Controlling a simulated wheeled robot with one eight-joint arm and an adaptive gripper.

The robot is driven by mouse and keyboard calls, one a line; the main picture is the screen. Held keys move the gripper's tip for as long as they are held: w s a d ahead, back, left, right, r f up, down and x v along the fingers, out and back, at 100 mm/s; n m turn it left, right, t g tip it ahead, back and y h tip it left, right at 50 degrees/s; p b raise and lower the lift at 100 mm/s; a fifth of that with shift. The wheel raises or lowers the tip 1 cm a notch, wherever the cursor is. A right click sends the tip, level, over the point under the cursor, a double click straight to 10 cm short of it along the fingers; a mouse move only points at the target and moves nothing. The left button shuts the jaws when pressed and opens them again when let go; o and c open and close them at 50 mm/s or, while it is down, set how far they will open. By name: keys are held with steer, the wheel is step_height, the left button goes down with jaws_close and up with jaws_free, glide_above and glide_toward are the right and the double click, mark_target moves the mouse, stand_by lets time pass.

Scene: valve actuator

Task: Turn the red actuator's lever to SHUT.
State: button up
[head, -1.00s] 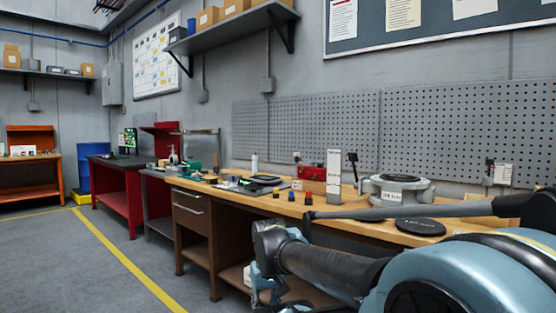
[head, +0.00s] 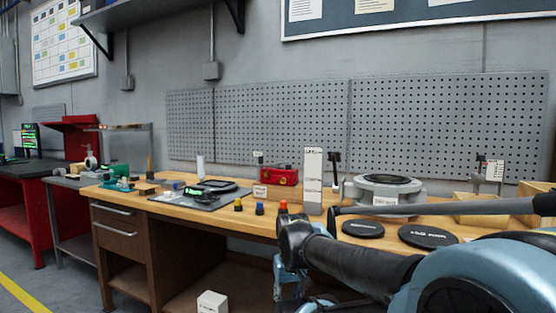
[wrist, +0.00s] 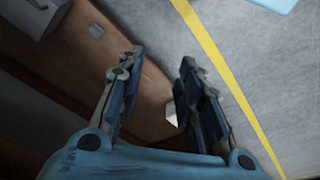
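A red actuator box (head: 283,175) sits on the wooden workbench (head: 225,226) near its back edge, in the head view. A white labelled upright block (head: 313,180) stands just right of it. A black-topped upright handle (head: 334,158) rises beyond that block; I cannot tell which unit it belongs to. The red actuator's lever position and marks are too small to read. My gripper (wrist: 162,57) is open and empty in the wrist view, pointing down past brown furniture toward the floor. In the head view it hangs low before the bench front, apart from the actuator.
A grey round unit (head: 385,188) stands right of the white block, with black discs (head: 429,236) before it. Small coloured knobs (head: 260,208) line the front. A dark mat (head: 200,197) lies left. A white box (head: 211,303) is low before the bench.

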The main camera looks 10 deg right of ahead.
steer(key=shift+w, duration=0.4)
steer(key=shift+o, duration=0.7)
steer(key=shift+r, duration=0.1)
step_height(320, 180, up, 51)
steer(key=m+t+h, duration=0.2)
steer(key=m, duration=0.3)
glide_above(261, 157)
steer(key=s+a, duration=0.3)
steer(key=s, duration=0.2)
steer(key=x, duration=1.7)
steer(key=shift+w+d+f, duration=0.1)
steer(key=shift+w+f, duration=0.05)
steer(key=shift+f, duration=0.1)
